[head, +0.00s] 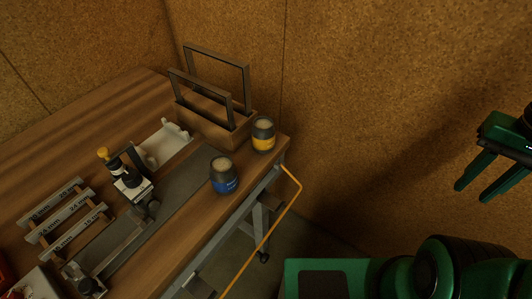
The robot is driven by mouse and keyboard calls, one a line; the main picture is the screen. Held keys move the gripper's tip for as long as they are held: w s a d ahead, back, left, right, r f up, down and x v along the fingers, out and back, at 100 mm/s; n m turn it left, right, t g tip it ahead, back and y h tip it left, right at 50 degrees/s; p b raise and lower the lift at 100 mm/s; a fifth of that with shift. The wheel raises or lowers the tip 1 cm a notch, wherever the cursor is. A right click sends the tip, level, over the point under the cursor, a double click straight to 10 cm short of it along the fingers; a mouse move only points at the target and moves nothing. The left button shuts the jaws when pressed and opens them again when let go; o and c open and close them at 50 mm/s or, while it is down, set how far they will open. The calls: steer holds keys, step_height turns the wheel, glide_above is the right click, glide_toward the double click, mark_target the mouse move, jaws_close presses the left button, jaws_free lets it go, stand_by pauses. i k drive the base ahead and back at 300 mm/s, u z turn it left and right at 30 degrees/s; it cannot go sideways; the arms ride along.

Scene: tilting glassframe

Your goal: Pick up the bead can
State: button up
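Two small grey cans stand upright on the workbench near its right edge. One has a blue label (223,177); the other has a yellow band (263,135) and stands farther back. The label text is too small to read, so I cannot tell which is the bead can. My gripper (472,195) is at the right of the head view, well apart from both cans. Its two green fingers are spread, with nothing between them.
A machine with a yellow knob (103,153) and a wooden rack with size labels (62,220) are to the left. A yellow-orange rail (265,240) runs along the bench's right side.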

mark_target(224, 174)
steer(key=z, duration=0.3)
steer(key=k, duration=1.35)
steer(key=u, duration=0.45)
steer(key=i, duration=0.5)
